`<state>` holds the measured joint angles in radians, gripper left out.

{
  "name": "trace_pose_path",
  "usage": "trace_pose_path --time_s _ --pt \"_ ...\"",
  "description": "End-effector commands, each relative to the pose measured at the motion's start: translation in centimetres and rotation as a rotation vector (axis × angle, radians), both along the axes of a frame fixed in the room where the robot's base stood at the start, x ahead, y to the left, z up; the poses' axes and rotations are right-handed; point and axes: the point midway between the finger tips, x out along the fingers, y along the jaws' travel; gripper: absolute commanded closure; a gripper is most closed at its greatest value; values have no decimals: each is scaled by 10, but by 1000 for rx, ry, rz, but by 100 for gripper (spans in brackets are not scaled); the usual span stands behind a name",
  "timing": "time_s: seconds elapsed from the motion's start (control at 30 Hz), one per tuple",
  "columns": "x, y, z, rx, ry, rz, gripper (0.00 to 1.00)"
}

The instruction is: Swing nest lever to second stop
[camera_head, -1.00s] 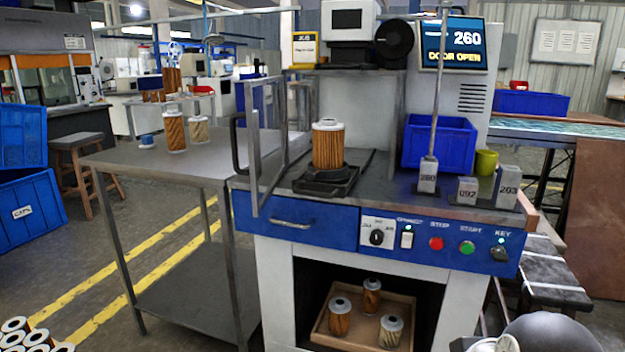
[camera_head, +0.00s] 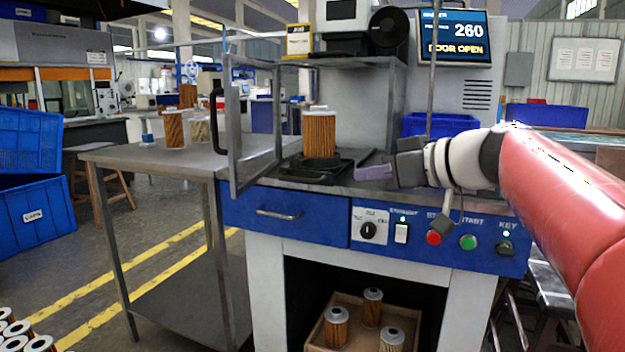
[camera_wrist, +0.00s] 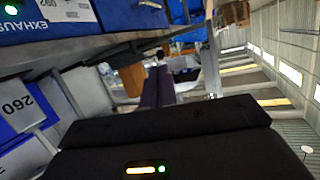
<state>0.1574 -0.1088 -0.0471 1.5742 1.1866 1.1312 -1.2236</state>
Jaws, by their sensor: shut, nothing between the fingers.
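A pleated orange-brown filter cartridge (camera_head: 319,135) stands upright in the black nest (camera_head: 312,168) on the machine's worktop. The cartridge also shows in the wrist view (camera_wrist: 131,79). A dark bar lies at the nest's right side, and I cannot tell for sure whether it is the nest lever. My gripper (camera_head: 362,173) is just right of the nest, low over the worktop, with its fingers pointing left toward it. In the wrist view the purple fingers (camera_wrist: 158,86) are together and hold nothing. I cannot tell whether they touch the lever.
The clear door (camera_head: 252,125) stands open left of the nest. The display (camera_head: 454,38) reads 260 and DOOR OPEN. A blue bin (camera_head: 428,124) is behind my arm. Switches and buttons (camera_head: 434,237) line the front panel below it. A cartridge tray (camera_head: 318,336) sits underneath.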

Motion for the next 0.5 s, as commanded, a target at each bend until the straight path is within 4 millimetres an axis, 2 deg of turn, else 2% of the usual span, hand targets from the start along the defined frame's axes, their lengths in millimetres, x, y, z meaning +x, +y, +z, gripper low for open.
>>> trace_pose_path --time_s 0.03,0.1,0.27,0.5 --pt "9 -2 3 12 -48 16 100" --pt "15 -3 13 22 -99 33 100" --pt "23 5 19 28 -128 44 100" --pt "51 39 10 27 -123 46 100"
